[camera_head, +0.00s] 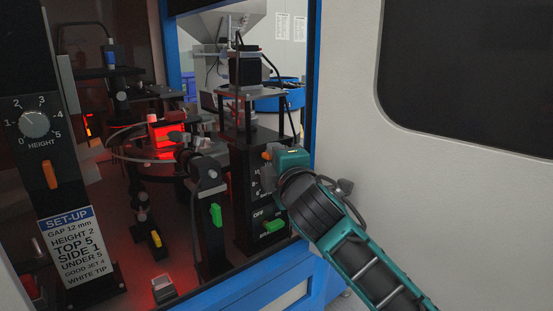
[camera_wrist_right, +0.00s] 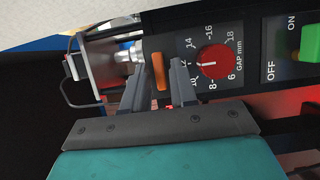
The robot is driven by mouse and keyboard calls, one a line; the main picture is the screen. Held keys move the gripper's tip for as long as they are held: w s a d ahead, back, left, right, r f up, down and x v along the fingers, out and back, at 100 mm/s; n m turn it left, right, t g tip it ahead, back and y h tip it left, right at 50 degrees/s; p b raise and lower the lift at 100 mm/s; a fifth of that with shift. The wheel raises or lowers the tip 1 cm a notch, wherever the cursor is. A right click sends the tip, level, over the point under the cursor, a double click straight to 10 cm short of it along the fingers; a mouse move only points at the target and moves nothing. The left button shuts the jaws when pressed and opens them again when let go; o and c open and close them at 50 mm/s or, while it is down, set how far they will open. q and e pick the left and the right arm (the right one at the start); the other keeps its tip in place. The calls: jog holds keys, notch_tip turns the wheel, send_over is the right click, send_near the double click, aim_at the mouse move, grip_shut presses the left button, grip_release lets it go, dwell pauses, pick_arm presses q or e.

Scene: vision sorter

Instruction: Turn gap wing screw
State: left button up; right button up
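The gap wing screw, an orange upright bar (camera_wrist_right: 159,72), sits on the black panel beside the red GAP mm dial (camera_wrist_right: 213,61). My right gripper (camera_wrist_right: 160,80) is open, with one dark finger on each side of the orange bar. Whether either finger touches it I cannot tell. In the head view my right gripper (camera_head: 289,158) is at the panel and covers most of the dial; an orange bit shows at its left. My left gripper is not in view.
A green ON/OFF switch (camera_head: 273,225) sits below the gap dial. The set-up card (camera_head: 71,243) reads gap 12 mm, height 2. A height dial (camera_head: 35,123) stands left. A camera with a green lever (camera_head: 216,214) is left of my gripper. The machine's blue frame (camera_head: 313,90) is close by.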

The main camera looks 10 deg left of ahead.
grip_shut()
dwell(0.3)
jog(key=shift+r+m+g, duration=0.15)
jog(key=shift+m+g, duration=0.55)
jog(key=shift+m, duration=0.7)
jog(key=shift+r+m+g, duration=0.1)
jog(key=shift+m+g, duration=0.6)
jog(key=shift+m, duration=0.7)
jog(key=shift+o, duration=1.1)
grip_release()
jog(key=shift+d, duration=0.1)
